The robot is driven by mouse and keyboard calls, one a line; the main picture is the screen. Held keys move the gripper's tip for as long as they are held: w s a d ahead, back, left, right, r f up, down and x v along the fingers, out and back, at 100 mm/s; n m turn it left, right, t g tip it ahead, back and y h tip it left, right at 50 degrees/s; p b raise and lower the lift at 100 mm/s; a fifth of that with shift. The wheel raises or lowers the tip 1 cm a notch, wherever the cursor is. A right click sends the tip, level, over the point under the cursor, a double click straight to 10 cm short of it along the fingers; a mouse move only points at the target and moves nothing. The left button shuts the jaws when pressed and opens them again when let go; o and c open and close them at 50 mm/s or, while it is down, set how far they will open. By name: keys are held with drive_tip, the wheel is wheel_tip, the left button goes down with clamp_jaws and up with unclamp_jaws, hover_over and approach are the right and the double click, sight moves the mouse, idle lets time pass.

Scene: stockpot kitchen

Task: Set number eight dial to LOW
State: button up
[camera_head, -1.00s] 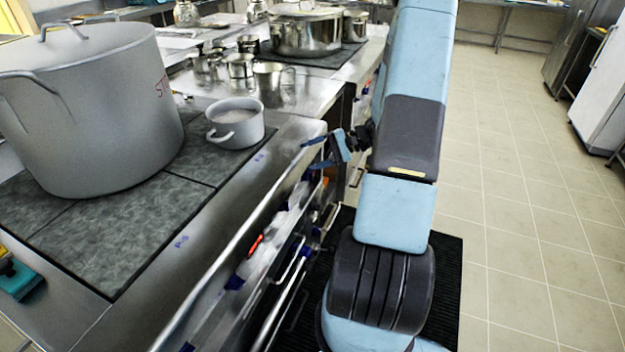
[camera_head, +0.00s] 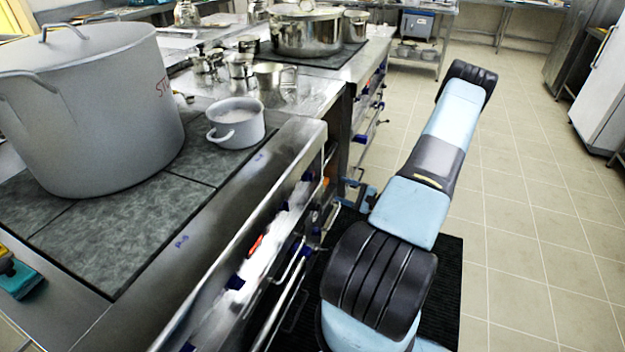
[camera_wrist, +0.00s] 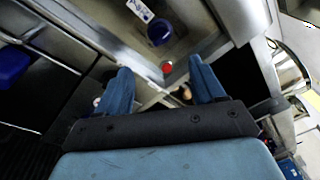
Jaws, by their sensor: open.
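Blue dials sit along the stove's front panel in the head view, one of them a blue dial (camera_head: 235,282) near the lower middle. In the wrist view a dark blue dial (camera_wrist: 160,33) sits on the metal panel ahead of my gripper, beside a white label (camera_wrist: 140,10) and above a small red light (camera_wrist: 167,67). I cannot read which dial is number eight, or any dial's setting. My gripper (camera_wrist: 162,84) is open and empty, its blue fingers apart and not touching the dial. It also shows small beside the stove front in the head view (camera_head: 358,196).
A large grey stockpot (camera_head: 100,110) and a small white pot (camera_head: 235,122) stand on the dark hotplates. Steel handles and a rail run along the stove front near my arm. Another blue dial (camera_wrist: 12,66) is at the wrist view's left edge. Tiled floor (camera_head: 540,230) is clear to the right.

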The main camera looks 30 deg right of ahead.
sight(309, 176)
drive_tip(key=x, duration=1.3)
drive_tip(key=shift+w+a, duration=0.1)
drive_tip(key=shift+a, duration=0.15)
drive_tip(key=c, duration=1)
